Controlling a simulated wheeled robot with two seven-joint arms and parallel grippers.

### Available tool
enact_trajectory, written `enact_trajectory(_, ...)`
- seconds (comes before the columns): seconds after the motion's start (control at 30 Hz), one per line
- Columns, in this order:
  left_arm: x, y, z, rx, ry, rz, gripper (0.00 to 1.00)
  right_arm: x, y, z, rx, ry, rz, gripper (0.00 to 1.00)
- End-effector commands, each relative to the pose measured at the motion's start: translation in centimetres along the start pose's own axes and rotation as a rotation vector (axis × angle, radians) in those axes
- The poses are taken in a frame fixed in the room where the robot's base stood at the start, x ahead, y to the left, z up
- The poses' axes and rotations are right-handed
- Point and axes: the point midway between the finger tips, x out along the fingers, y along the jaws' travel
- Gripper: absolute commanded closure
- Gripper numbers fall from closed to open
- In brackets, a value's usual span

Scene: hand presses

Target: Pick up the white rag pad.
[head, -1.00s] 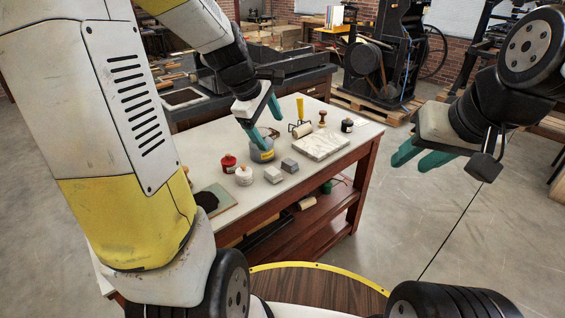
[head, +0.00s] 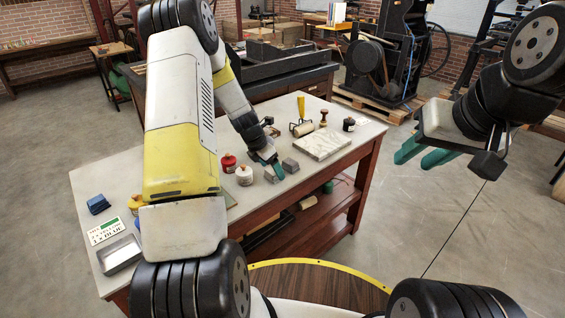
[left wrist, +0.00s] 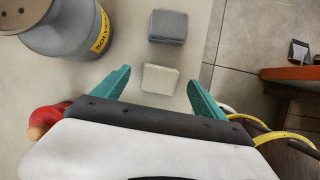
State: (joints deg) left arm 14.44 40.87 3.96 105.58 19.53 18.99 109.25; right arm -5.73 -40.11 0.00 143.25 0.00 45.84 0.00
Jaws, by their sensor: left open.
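The white rag pad (left wrist: 159,79) is a small pale block on the table. In the left wrist view it lies between the spread teal fingers of my left gripper (left wrist: 160,98), near their tips, with clear gaps on both sides. My right gripper (head: 424,156) is open and empty, off the table at the right.
A grey solvent can (left wrist: 62,30) stands close to the left finger. A pale stone slab (head: 323,144) lies to the right. The table's front edge is close to the pads.

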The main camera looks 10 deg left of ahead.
Motion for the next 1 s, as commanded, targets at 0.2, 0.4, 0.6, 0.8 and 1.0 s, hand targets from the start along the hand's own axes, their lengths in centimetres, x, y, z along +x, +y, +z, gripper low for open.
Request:
enact_trajectory(0.2, 2.4, 0.0, 0.0, 0.000, 0.000, -0.001, 0.18, 0.0, 0.0, 0.0, 0.000, 0.000, 0.000, 0.64)
enact_trajectory(0.4, 2.5, 0.0, 0.0, 0.001, -0.001, 0.001, 0.18, 0.0, 0.0, 0.0, 0.000, 0.000, 0.000, 0.64)
enact_trajectory(0.6, 2.5, 0.0, 0.0, 0.001, 0.000, 0.001, 0.52, 0.0, 0.0, 0.0, 0.000, 0.000, 0.000, 0.64)
enact_trajectory(0.8, 2.4, 0.0, 0.0, 0.001, 0.000, 0.001, 0.83, 0.0, 0.0, 0.0, 0.000, 0.000, 0.000, 0.64)
enact_trajectory(1.0, 2.4, 0.0, 0.1, 0.002, 0.000, 0.001, 0.84, 0.0, 0.0, 0.0, 0.000, 0.000, 0.000, 0.64)
